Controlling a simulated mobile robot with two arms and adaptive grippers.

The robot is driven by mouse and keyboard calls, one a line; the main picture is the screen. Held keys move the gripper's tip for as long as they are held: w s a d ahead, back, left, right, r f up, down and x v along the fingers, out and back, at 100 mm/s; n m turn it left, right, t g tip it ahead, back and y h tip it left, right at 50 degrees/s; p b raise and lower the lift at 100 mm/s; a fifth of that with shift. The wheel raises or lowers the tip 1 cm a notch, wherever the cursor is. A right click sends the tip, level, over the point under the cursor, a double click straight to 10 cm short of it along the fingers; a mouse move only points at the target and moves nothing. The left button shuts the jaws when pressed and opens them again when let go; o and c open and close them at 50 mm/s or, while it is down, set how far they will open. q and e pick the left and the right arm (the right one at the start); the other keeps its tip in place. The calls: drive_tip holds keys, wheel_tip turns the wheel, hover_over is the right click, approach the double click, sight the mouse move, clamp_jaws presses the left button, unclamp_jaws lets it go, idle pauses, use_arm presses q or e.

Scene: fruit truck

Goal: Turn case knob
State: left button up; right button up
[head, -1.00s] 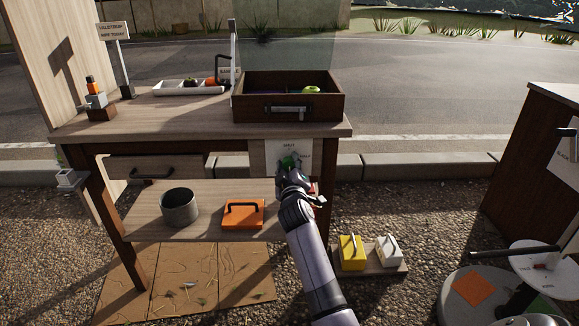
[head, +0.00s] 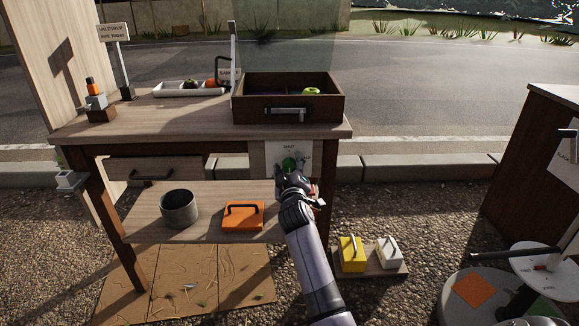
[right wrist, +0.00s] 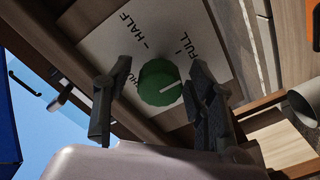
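The green round knob (head: 289,163) sits on a pale label plate (head: 272,156) on the front of the stall, below the dark wooden case (head: 254,108). In the right wrist view the knob (right wrist: 158,82) shows a white line pointing right, below the word FULL; HALF is also printed on the plate (right wrist: 105,42). My right gripper (head: 291,176) is just below and in front of the knob. In the right wrist view its two fingers (right wrist: 155,85) are spread, one on each side of the knob, with visible gaps. My left gripper is not in view.
The case stands on the counter (head: 180,120) with a green fruit inside. A white tray (head: 188,92) of fruit is to its left. A grey pot (head: 179,208) and an orange block with a handle (head: 243,215) stand on the shelf below. Yellow and white blocks sit on the ground board.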

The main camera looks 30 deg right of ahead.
drive_tip(key=v, duration=1.2)
idle(0.5)
